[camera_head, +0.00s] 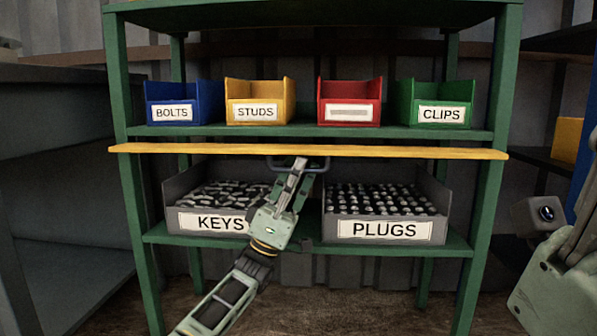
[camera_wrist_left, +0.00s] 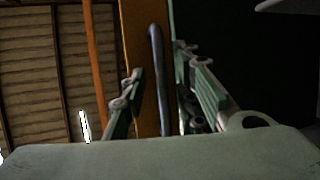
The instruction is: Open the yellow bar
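The yellow bar (camera_head: 200,149) runs level across the front of the green shelf, below the upper bin row. A dark handle (camera_head: 321,168) hangs at its underside near the middle. My left gripper (camera_head: 296,166) reaches up to this handle from below. In the left wrist view, the dark handle (camera_wrist_left: 156,60) passes between the two fingers, with the yellow bar (camera_wrist_left: 133,30) behind it. The fingers stand apart with gaps beside the handle, so the gripper looks open around it. My right gripper (camera_head: 582,232) is partly visible at the right edge; its fingertips are cut off.
The green shelf (camera_head: 490,230) holds blue (camera_head: 180,90), yellow (camera_head: 258,90), red (camera_head: 348,90) and green bins (camera_head: 436,92) above. Grey KEYS (camera_head: 180,195) and PLUGS bins (camera_head: 340,212) stand below, behind my left arm. Dark shelving (camera_head: 60,160) stands at left.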

